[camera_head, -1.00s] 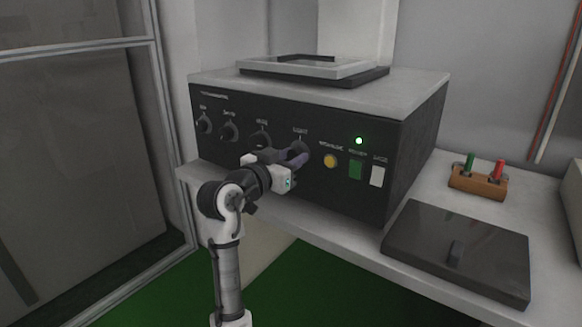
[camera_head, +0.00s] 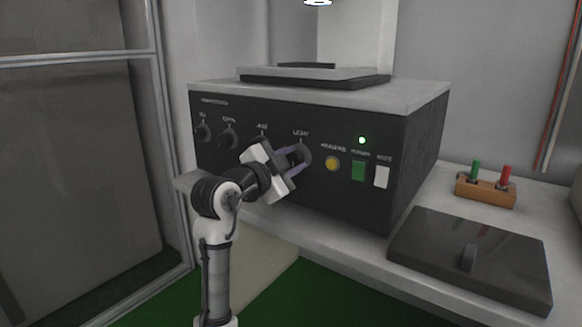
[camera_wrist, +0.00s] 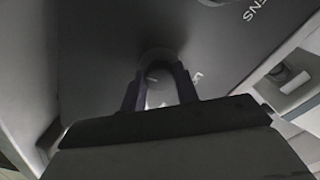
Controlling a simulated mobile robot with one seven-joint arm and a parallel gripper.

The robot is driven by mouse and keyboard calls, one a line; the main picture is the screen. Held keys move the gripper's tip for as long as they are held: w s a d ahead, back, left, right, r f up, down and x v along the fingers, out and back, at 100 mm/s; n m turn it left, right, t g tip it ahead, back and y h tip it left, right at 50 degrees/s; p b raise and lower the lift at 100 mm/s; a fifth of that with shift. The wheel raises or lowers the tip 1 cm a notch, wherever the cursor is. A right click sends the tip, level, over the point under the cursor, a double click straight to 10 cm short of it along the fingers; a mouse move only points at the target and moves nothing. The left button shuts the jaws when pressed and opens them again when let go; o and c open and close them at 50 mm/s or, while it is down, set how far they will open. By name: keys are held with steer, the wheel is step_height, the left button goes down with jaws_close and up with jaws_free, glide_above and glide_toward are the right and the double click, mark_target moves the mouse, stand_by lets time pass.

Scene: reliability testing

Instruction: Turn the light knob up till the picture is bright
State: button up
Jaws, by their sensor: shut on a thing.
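The light knob (camera_head: 303,154) is a round dark knob under the label "LIGHT" on the front of a black box (camera_head: 420,150). My gripper (camera_head: 297,160) is at the panel, its two purplish fingers on either side of this knob and shut on it. The gripper body is rolled at a slant. In the wrist view the fingers (camera_wrist: 158,90) flank the knob (camera_wrist: 157,57), with part of the label beside it. No screen with a picture is in view.
More dark knobs (camera_head: 228,139) sit left on the panel. A yellow button (camera_head: 332,163), a green switch (camera_head: 358,171) and a white switch (camera_head: 381,177) sit right. A lit lamp (camera_head: 318,2) hangs above. A wooden block (camera_head: 486,193) and dark flat case (camera_head: 470,260) lie right.

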steer(key=shift+m, duration=0.5)
steer(key=o, duration=1)
steer(key=shift+c, duration=0.2)
steer(key=v, duration=1.4)
